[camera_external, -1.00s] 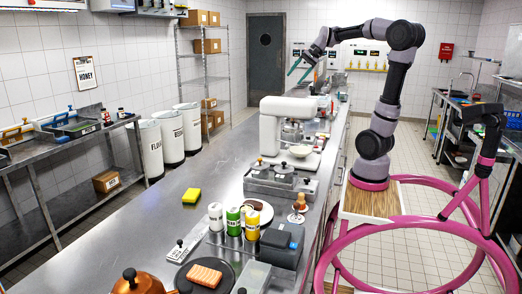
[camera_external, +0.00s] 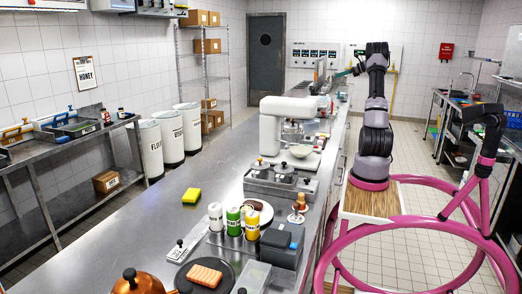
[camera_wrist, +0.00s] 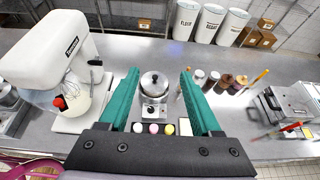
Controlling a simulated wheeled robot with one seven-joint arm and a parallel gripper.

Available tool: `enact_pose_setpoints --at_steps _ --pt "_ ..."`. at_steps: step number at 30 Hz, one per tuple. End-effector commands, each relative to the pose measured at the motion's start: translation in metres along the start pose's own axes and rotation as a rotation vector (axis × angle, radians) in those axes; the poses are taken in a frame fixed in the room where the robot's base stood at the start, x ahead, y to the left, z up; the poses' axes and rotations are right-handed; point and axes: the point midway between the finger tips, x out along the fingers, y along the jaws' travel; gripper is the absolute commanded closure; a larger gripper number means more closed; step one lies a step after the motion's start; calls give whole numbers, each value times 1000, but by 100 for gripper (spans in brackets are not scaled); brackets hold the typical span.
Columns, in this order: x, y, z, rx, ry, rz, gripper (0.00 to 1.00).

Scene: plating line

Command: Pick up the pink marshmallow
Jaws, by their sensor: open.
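My gripper (camera_wrist: 159,74) is open in the wrist view, with its two teal fingers spread wide and nothing held between them. A row of small round pieces lies below and between the fingers, near the dark palm edge. One of them is pinkish and looks like the pink marshmallow (camera_wrist: 153,128); a whitish one is to its left and a yellow one to its right. They are small, so their exact shape is unclear. In the external view, only a teal bit of my gripper (camera_external: 343,72) shows at the far counter; the marshmallow cannot be made out there.
A lidded metal pot (camera_wrist: 154,84) stands just beyond the row. A white stand mixer (camera_wrist: 55,60) is at left. Several jars (camera_wrist: 212,80) stand right of the pot, and a metal appliance (camera_wrist: 285,103) is further right. Bare steel counter lies beyond the pot.

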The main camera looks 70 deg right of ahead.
Motion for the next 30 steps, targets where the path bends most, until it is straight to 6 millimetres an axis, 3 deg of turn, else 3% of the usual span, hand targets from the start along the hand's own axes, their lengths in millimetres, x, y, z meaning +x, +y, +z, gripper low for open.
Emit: enact_pose_setpoints --at_steps 2,11,24,27,30 --pt "-15 -16 -15 42 -17 -25 35" --pt "37 -8 -121 41 -14 -15 35" --pt "124 -2 -322 39 -14 -15 35" --pt "138 -2 -353 34 -14 -15 35" --pt "145 -2 -370 30 -14 -16 35"
